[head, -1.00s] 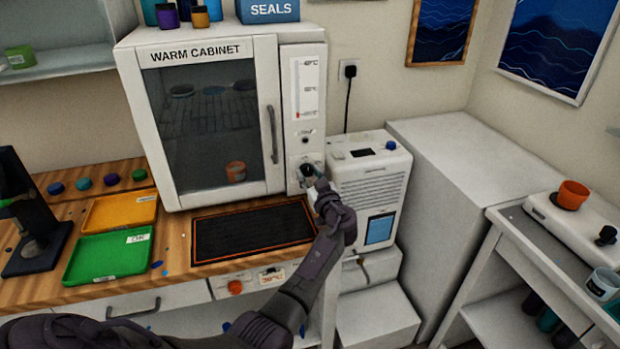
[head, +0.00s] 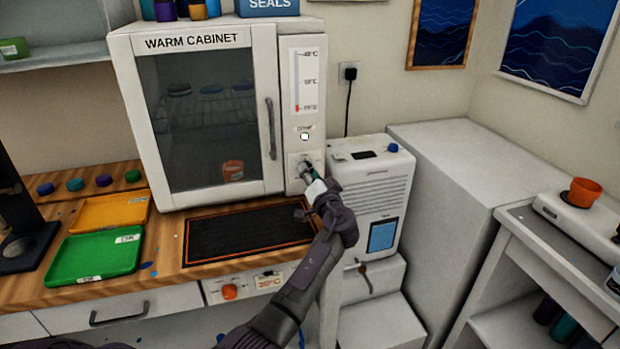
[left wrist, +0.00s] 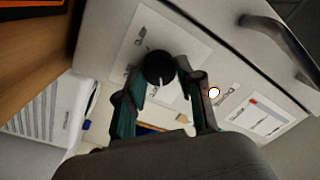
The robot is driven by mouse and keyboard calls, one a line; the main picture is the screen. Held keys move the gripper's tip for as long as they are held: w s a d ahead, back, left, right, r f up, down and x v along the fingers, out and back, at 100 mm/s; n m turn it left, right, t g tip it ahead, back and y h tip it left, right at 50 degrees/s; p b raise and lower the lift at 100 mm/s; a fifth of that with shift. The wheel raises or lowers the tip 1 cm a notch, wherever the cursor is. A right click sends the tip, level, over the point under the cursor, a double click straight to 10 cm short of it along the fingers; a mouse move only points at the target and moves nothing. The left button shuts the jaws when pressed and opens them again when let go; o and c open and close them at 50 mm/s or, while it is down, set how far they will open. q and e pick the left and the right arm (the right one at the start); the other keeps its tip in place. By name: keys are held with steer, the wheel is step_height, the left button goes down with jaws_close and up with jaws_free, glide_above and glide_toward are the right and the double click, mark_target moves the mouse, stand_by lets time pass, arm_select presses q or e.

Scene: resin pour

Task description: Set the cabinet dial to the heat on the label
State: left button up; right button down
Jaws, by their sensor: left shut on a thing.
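The warm cabinet (head: 218,38) stands at the back of the bench, its glass door closed. Its black dial (left wrist: 159,66) with a white pointer mark is on the lower right panel. My left gripper (head: 308,174) is at that panel; in the left wrist view its fingers (left wrist: 166,80) are shut on the dial from both sides. In the head view the gripper mostly hides the dial. A lamp (head: 304,136) above the dial glows white. The gauge (head: 308,80) has a short red bar near its bottom. A small temperature label (head: 269,282), apparently 30°C, is on the bench front.
A white machine (head: 371,190) stands close to the right of the cabinet, beside my left arm. A black mat (head: 247,232) lies before the cabinet. Green (head: 66,262) and orange (head: 88,215) trays are at left. An orange cup (head: 583,191) is at right.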

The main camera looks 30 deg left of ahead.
arm_select(q)
steer(key=shift+s+a+m+t+h+p, duration=0.15)
steer(key=shift+m+h+p, duration=0.35)
steer(key=shift+m+p, duration=5.8)
steer(key=shift+s+d+m+t+h+p, duration=0.1)
steer(key=shift+m+t+h+p, duration=0.3)
steer(key=shift+m+p, duration=5.9)
steer(key=m+b, duration=0.6)
steer(key=m, duration=0.1)
steer(key=shift+f+b, duration=0.15)
steer(key=shift+b, duration=0.25)
steer(key=o, duration=1.2)
steer(key=shift+w+a, duration=0.1)
steer(key=shift+c, duration=0.2)
